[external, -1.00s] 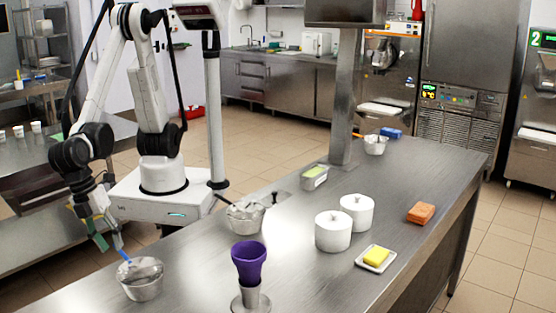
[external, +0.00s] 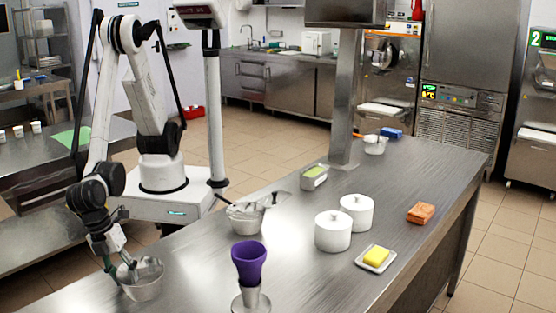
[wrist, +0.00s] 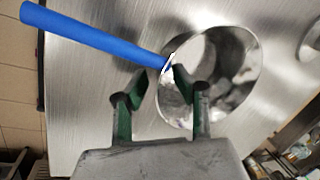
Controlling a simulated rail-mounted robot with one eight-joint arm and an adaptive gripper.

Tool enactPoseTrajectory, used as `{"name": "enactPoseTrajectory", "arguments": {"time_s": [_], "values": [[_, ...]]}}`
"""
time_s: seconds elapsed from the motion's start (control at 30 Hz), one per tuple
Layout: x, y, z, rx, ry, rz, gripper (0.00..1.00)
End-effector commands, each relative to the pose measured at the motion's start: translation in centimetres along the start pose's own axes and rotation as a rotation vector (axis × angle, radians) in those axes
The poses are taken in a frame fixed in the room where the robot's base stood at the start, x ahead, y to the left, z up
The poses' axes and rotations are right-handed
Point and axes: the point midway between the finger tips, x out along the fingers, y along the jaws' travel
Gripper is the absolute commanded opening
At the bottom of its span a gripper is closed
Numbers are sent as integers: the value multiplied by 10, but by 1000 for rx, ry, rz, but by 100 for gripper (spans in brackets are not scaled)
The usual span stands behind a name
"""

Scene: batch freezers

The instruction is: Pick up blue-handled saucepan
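The blue-handled saucepan (external: 143,284) stands upright on the near left of the steel counter in the external view. Its blue handle is hidden behind my gripper there. In the wrist view, the pan's bowl (wrist: 238,75) is right of centre, and its blue handle (wrist: 95,36) runs to the upper left. My gripper (external: 118,268) is low at the pan's left rim. In the wrist view, my gripper (wrist: 162,76) has its green-padded fingers apart and empty, with tips close to where the handle meets the rim. Contact cannot be told.
Another pan with a dark handle (external: 246,220) stands behind on the counter. A purple cup on a stand (external: 249,263) is to the right. Two white lidded pots (external: 333,231) and a yellow sponge on a dish (external: 376,257) are farther right. Bare counter lies between them.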

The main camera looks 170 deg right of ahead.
Motion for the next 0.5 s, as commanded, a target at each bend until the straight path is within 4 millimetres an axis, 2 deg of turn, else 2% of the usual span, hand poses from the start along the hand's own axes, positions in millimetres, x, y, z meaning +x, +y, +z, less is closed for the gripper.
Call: {"name": "enactPoseTrajectory", "arguments": {"time_s": [0.23,0.43,0.5], "values": [[1,0,0,0,0,0,26],[1,0,0,0,0,0,1],[1,0,0,0,0,0,0]]}}
